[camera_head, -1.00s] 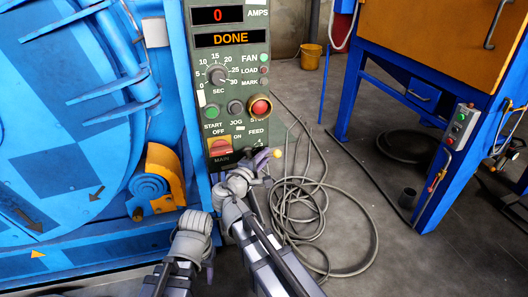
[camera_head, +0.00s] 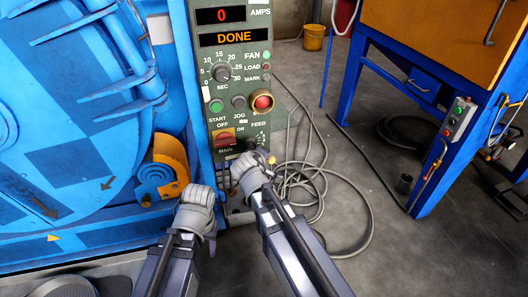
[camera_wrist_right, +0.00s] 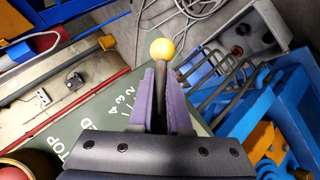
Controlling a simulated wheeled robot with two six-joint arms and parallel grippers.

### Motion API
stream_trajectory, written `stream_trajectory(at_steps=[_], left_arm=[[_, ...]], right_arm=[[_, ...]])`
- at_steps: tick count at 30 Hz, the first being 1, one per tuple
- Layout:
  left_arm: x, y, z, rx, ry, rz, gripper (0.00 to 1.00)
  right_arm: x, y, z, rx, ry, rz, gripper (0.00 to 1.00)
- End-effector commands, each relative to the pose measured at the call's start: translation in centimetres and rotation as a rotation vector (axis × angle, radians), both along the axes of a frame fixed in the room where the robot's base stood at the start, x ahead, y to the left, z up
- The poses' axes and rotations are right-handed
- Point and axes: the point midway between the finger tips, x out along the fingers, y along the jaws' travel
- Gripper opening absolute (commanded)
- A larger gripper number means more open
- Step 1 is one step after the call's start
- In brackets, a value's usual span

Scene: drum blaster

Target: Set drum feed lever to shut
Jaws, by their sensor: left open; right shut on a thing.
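The green control panel (camera_head: 202,75) stands at the upper middle of the head view, with a FEED label near its lower right. My right gripper (camera_head: 262,162) is just below that label and covers most of the feed lever. In the right wrist view the feed lever (camera_wrist_right: 162,50) shows as a yellow ball knob on a dark rod. The purple fingers of my right gripper (camera_wrist_right: 162,78) are shut around the rod, with the knob beyond their tips. My left gripper (camera_head: 197,200) is open and empty, low in front of the blue machine. The lever's base is hidden.
The blue drum machine (camera_head: 70,100) fills the left, with an orange bracket (camera_head: 170,155) beside the panel. Grey cables (camera_head: 345,180) lie coiled on the floor to the right. A red stop button (camera_head: 262,101) sits above the lever. A blue-framed orange cabinet (camera_head: 450,50) stands at the right.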

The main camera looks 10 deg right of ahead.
Motion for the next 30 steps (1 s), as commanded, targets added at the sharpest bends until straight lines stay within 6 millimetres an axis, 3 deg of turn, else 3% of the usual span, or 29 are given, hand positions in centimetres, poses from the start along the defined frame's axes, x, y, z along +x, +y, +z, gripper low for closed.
stream_trajectory(at_steps=[22, 23, 30], left_arm=[[0.00, 0.00, 0.38, 0.000, 0.000, -0.001, 0.50], [0.00, 0.00, 0.38, 0.000, 0.000, -0.001, 0.50], [0.00, 0.00, 0.40, 0.000, 0.000, -0.001, 0.50]], right_arm=[[-0.11, 0.26, -0.31, 0.076, 0.006, -0.001, 0.00], [-0.11, 0.26, -0.31, 0.076, 0.006, -0.001, 0.19], [-0.06, 0.24, -0.26, 0.074, 0.005, -0.001, 0.46]])
